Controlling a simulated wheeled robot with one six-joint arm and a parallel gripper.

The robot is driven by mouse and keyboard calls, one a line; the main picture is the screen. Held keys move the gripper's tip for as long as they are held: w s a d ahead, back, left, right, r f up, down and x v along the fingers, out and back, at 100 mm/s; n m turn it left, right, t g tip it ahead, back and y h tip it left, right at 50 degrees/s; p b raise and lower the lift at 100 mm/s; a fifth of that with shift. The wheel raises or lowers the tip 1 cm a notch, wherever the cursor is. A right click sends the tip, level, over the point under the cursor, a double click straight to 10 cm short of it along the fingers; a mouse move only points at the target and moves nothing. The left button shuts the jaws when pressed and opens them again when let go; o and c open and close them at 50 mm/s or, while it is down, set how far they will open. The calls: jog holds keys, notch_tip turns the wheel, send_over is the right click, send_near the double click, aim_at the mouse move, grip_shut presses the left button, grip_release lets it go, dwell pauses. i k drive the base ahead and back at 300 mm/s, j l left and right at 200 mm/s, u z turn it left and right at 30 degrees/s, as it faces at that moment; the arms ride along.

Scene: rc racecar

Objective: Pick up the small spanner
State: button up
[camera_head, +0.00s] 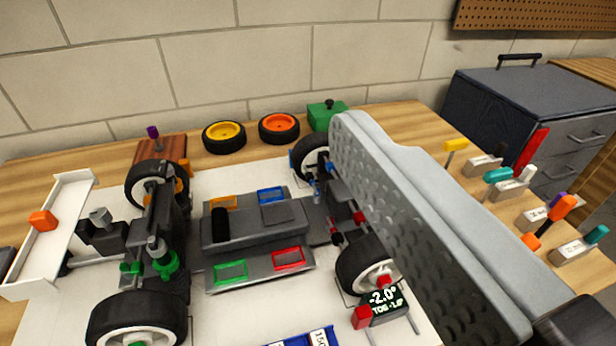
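I cannot make out a small spanner in this view; it may be hidden or out of frame. My gripper (345,125) reaches in from the lower right as a large grey finger with a dimpled side face. Its tip is over the far right part of the RC car (255,230), near a rear wheel. Only one finger shows clearly, so its opening is hidden. Nothing is seen held at the tip. The finger covers part of the bench to the right of the car.
Several tagged tools with coloured ends, one teal (498,175), stand along the bench's right side. Yellow (224,131) and orange (279,123) wheels and a green box (326,115) lie behind the car. A dark cabinet (500,100) is beyond.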

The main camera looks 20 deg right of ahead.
aim_at(565, 204)
jog(key=z, duration=1.5)
